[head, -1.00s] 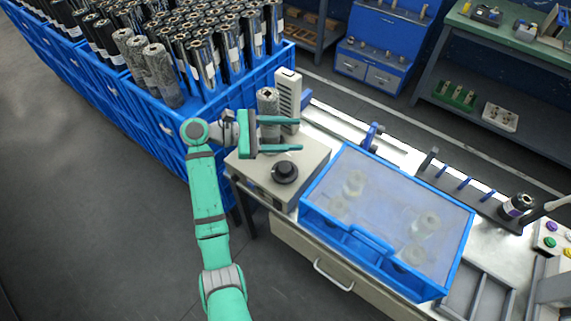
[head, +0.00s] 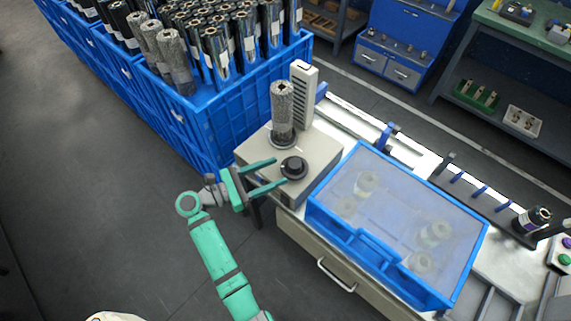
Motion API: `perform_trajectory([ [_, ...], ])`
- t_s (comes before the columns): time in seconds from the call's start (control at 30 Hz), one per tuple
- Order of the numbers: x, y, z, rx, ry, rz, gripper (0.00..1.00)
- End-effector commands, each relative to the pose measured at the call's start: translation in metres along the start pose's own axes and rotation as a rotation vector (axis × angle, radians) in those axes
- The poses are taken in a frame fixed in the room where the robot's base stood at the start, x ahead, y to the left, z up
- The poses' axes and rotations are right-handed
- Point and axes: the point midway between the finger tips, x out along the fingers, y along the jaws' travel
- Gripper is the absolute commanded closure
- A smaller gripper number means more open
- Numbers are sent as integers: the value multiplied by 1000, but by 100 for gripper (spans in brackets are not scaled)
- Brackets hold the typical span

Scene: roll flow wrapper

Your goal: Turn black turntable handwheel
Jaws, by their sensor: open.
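The black handwheel (head: 294,167) is a round knob on the near part of the top of a beige turntable box (head: 322,153). Behind it on the same box, a grey speckled roll (head: 282,108) stands upright on a dark round base. My green gripper (head: 270,176) is open at the box's near left side. Its two fingers point right toward the handwheel, one farther back and one nearer. The nearer fingertip appears close to the handwheel's left edge. I cannot tell whether it touches.
A beige slotted column (head: 303,90) stands behind the roll. A blue-framed clear cover (head: 395,215) over several pale rolls is right of the turntable. Blue crates (head: 215,125) of dark rolls stand behind left. The floor at left is clear.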

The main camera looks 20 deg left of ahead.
Motion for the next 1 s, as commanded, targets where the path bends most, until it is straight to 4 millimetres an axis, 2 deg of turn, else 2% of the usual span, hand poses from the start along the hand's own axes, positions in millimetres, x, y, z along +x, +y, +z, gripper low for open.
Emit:
perform_trajectory([
  [0.1, 21, 0, 0, 0, 0, -1, 48],
  [0.3, 41, 4, 0, 0, 0, 13, 48],
  [0.5, 50, 5, 0, 1, 0, 18, 48],
  [0.77, 51, 5, 0, 1, 0, 18, 48],
  [0.93, 52, 5, 0, 1, 0, 16, 86],
  [1.0, 52, 5, 0, 1, 0, 17, 89],
])
